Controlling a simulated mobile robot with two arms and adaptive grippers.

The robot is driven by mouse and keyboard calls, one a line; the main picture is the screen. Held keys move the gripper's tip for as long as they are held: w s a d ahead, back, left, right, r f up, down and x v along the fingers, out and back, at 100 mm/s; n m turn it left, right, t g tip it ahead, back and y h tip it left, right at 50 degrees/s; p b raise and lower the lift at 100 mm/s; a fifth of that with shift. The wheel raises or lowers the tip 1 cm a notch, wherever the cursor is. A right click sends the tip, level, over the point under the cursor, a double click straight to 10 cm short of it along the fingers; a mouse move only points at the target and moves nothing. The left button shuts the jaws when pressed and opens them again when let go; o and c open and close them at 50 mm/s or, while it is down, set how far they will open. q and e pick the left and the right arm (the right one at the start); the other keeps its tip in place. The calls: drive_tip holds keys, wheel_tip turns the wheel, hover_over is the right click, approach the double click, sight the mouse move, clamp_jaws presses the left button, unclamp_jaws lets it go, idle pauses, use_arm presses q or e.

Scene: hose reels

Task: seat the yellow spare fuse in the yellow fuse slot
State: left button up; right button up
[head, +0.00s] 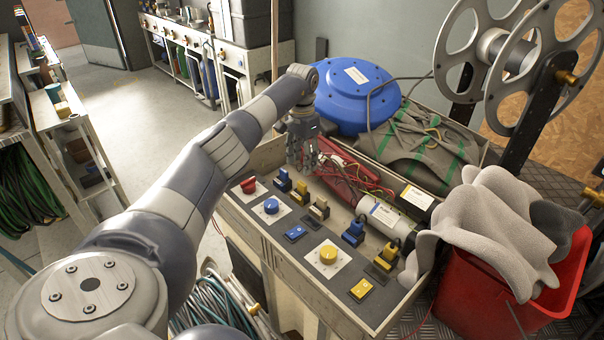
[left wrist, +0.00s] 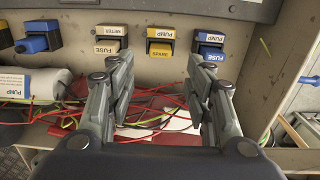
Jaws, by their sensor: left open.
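The yellow spare fuse (head: 301,190) stands in the panel's back row, between a blue fuse (head: 284,180) and a beige fuse (head: 319,207). In the left wrist view the yellow fuse (left wrist: 160,43), labelled as spare, shows beyond my fingertips. My left gripper (head: 304,164) is open and empty, just behind the yellow fuse in the head view. In the left wrist view its jaws (left wrist: 158,62) are spread on either side of the yellow fuse, not closed on it. A yellow-and-dark fitting (head: 387,255) at the row's right end may be the yellow slot; whether it is empty is unclear.
Red wires (left wrist: 160,115) lie in the tray behind the row. A white cylinder (head: 390,218) lies near the right-hand fuses. A blue switch block (head: 354,232), red button (head: 249,185), blue button (head: 271,206) and yellow button (head: 329,254) stand on the panel. A red bucket (head: 480,295) is at right.

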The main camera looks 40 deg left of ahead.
use_arm(q)
drive_tip(key=shift+r, duration=1.6)
